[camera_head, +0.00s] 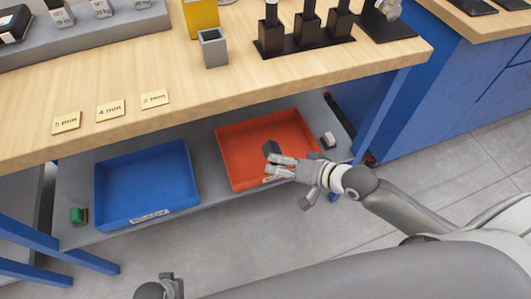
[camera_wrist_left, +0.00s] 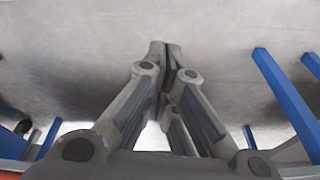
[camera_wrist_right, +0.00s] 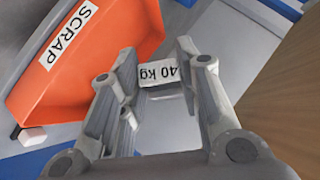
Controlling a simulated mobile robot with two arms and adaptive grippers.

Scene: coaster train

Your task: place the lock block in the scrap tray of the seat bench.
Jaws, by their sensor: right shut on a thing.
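The lock block (camera_head: 271,148) looks dark in the head view. A pale face marked "40 kg" shows on the block (camera_wrist_right: 160,73) in the right wrist view. My right gripper (camera_head: 274,159) is shut on it. In the head view the block overlaps the orange scrap tray (camera_head: 235,144) on the lower shelf. In the right wrist view it appears just beside the edge of the tray (camera_wrist_right: 110,60), labelled "SCRAP". I cannot tell its height above the shelf. My left gripper (camera_head: 172,287) is low at the front; its fingertips (camera_wrist_left: 165,48) meet with nothing visible between them.
A blue "READY" tray (camera_head: 147,185) and a green block (camera_head: 78,215) are on the shelf (camera_head: 208,158) at left. A small white block (camera_head: 328,139) sits right of the scrap tray. The wooden bench top (camera_head: 190,93) overhangs the shelf; a blue leg (camera_head: 378,115) stands at right.

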